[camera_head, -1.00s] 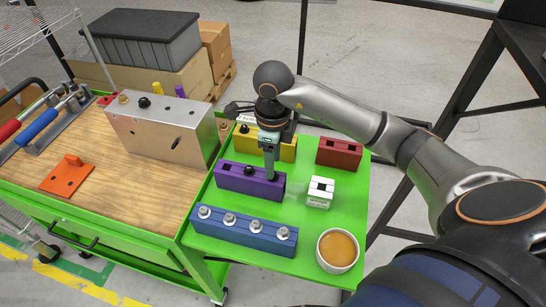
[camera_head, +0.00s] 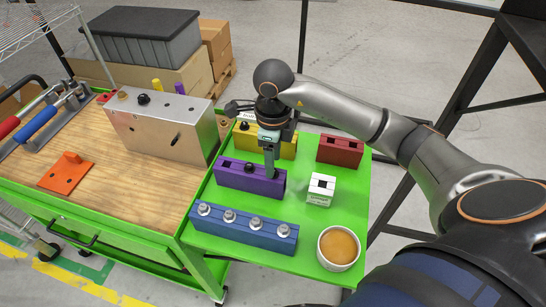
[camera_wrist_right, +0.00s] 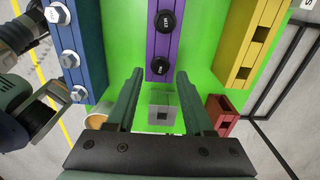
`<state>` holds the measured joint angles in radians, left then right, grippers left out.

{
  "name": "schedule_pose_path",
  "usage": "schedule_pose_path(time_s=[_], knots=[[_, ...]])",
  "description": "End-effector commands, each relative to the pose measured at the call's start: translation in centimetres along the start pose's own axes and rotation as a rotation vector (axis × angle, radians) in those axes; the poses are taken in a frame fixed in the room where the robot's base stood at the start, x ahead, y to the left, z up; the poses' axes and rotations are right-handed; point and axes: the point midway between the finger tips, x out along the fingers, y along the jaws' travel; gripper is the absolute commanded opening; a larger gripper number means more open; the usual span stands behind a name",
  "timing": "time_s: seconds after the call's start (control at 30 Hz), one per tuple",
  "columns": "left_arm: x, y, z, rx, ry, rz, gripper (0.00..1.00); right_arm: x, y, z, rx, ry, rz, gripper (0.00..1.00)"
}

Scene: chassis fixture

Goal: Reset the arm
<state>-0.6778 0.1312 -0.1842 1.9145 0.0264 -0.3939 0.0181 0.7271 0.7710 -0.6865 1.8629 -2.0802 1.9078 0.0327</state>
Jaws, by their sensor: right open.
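My right gripper (camera_head: 270,172) reaches down over the right end of the purple block (camera_head: 230,180) on the green side table (camera_head: 310,225). In the right wrist view its two fingers (camera_wrist_right: 159,74) stand apart, with nothing held between them. A black-headed bolt (camera_wrist_right: 160,66) in the purple block shows between the fingertips. Another black bolt (camera_wrist_right: 165,21) stands further along the same block. I cannot tell whether the fingertips touch the block.
Around the gripper stand a yellow block (camera_head: 283,147), a red block (camera_head: 340,151), a small white block (camera_head: 320,189), a blue block (camera_head: 243,232) with several silver bolts, and a round orange-filled cup (camera_head: 338,248). A metal box (camera_head: 165,130) stands on the wooden bench (camera_head: 110,165).

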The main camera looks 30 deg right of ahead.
Motion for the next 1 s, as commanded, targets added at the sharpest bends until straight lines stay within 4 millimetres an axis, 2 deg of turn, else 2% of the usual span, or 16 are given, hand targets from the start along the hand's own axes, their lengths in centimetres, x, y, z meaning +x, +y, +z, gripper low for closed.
schedule_pose_path(time_s=[0.77,1.0], knots=[[1.6,0.0,2.0,0.0,-0.009,0.002,0.5,2.9,0.0,0.0,0.001,0.0,0.0,0.53],[1.5,0.1,1.7,0.0,-0.009,0.005,0.5,2.6,0.0,0.0,0.001,0.0,0.0,0.53]])
